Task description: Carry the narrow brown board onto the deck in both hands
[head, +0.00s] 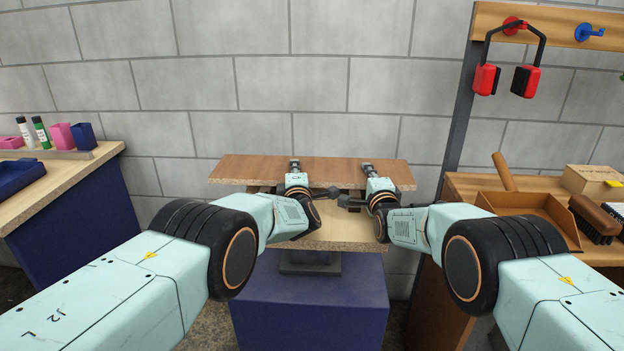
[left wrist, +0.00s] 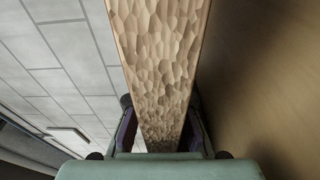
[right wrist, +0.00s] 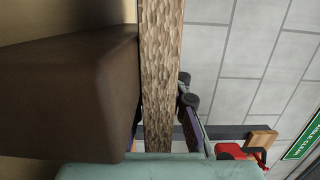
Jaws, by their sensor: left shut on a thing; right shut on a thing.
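The narrow brown board (head: 332,172) lies crosswise and roughly level over the back of the pale wooden deck (head: 345,233) in the head view. My left gripper (head: 295,168) is shut on its near edge, left of the middle. My right gripper (head: 368,170) is shut on the same edge, further right. The board's rough edge runs between the fingers in the left wrist view (left wrist: 165,60) and the right wrist view (right wrist: 160,70). My grippers hide part of the space beneath, so I cannot tell whether the board touches a support.
The deck tops a blue pedestal (head: 305,310). A left bench (head: 85,172) holds bottles and pink and blue containers. A right bench (head: 465,185) holds a brown tray (head: 530,203) and a brush (head: 594,218). Red earmuffs (head: 487,79) hang above. A grey block wall (head: 300,95) stands behind.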

